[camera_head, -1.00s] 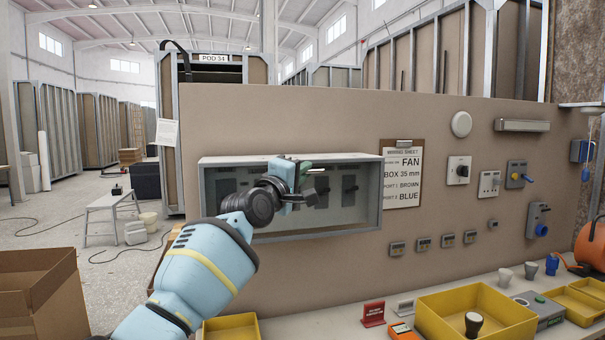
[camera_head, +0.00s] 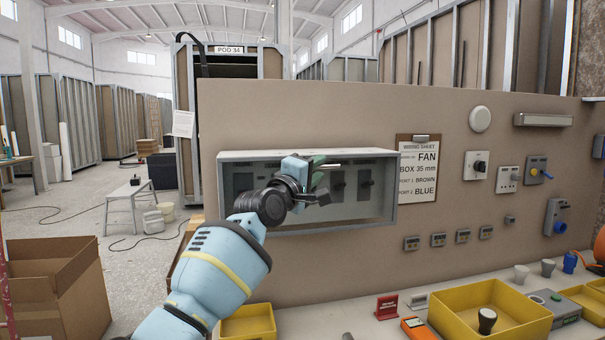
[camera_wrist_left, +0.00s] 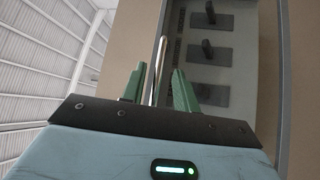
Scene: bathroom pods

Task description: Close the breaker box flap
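The grey breaker box (camera_head: 388,210) is on the beige wall panel, with dark switches inside, which also show in the wrist view (camera_wrist_left: 209,50). Its flap (camera_head: 240,155) appears as a thin strip along the top, nearly edge-on; its exact angle is hard to tell. A chrome bar handle (camera_head: 342,165) sits near the box's top edge. My left gripper (camera_head: 318,167) is in front of the box at this handle. In the wrist view the green fingers (camera_wrist_left: 159,78) are apart, with the bar (camera_wrist_left: 160,55) between them and gaps beside it. My right gripper is not in view.
A clipboard wiring sheet (camera_head: 418,170) hangs just right of the box, with switches and sockets (camera_head: 508,179) further right. Below is a bench with yellow trays (camera_head: 460,300) and small parts. A cardboard box (camera_head: 60,290) stands at the lower left. The space before the box holds my left arm.

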